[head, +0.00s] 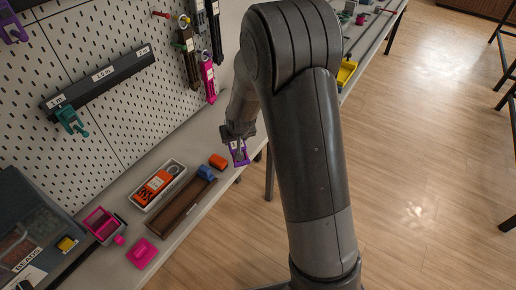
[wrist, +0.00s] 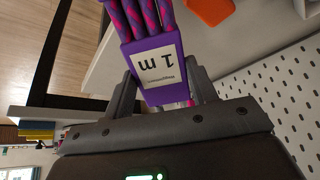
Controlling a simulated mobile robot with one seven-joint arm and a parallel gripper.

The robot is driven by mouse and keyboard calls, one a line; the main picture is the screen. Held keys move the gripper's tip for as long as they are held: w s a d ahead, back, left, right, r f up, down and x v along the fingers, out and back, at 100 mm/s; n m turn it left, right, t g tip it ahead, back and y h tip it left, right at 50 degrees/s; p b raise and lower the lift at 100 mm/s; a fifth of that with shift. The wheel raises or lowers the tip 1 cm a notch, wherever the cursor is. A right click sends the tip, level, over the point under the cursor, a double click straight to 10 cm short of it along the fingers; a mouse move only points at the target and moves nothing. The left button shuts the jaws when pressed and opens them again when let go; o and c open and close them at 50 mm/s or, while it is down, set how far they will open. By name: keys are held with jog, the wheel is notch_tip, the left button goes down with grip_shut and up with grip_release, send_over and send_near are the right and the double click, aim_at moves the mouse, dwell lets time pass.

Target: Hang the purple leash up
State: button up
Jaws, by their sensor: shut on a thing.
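The purple leash shows in the wrist view as a purple block (wrist: 157,55) with a white "1 m" label and braided purple-and-pink cords. My gripper (wrist: 165,95) is shut on this block, one finger at each side. In the head view the purple leash (head: 240,156) is a small purple shape under my gripper (head: 237,140), near the table's front edge. On the pegboard a dark rail (head: 98,82) has white length labels, the left one reading "1 m". A teal leash (head: 70,120) hangs below that label.
An orange block (head: 218,161), a brown tray (head: 172,212), a grey tray (head: 140,202) and pink parts (head: 142,253) lie on the bench. Pink (head: 208,78) and brown (head: 188,55) pieces hang on the pegboard (head: 90,35). My arm hides part of the bench.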

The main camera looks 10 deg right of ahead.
jog(key=a+r+n+t+y, duration=0.15)
jog(key=a+r+t, duration=0.25)
jog(key=a+r, duration=0.4)
jog(key=s+a+r+n+t+y, duration=0.25)
jog(key=s+a+y, duration=0.25)
jog(key=s+a, duration=0.5)
jog(key=s+a+r+n+t+y, duration=0.15)
jog(key=s+a+n+y, duration=0.4)
jog(key=a, duration=0.85)
jog(key=w+a+m, duration=0.2)
jog(key=w+a, duration=0.3)
jog(key=a, duration=0.2)
jog(key=shift+w+r+g, duration=0.3)
jog(key=shift+r, duration=0.15)
jog(key=o, duration=0.6)
jog(key=c, duration=0.5)
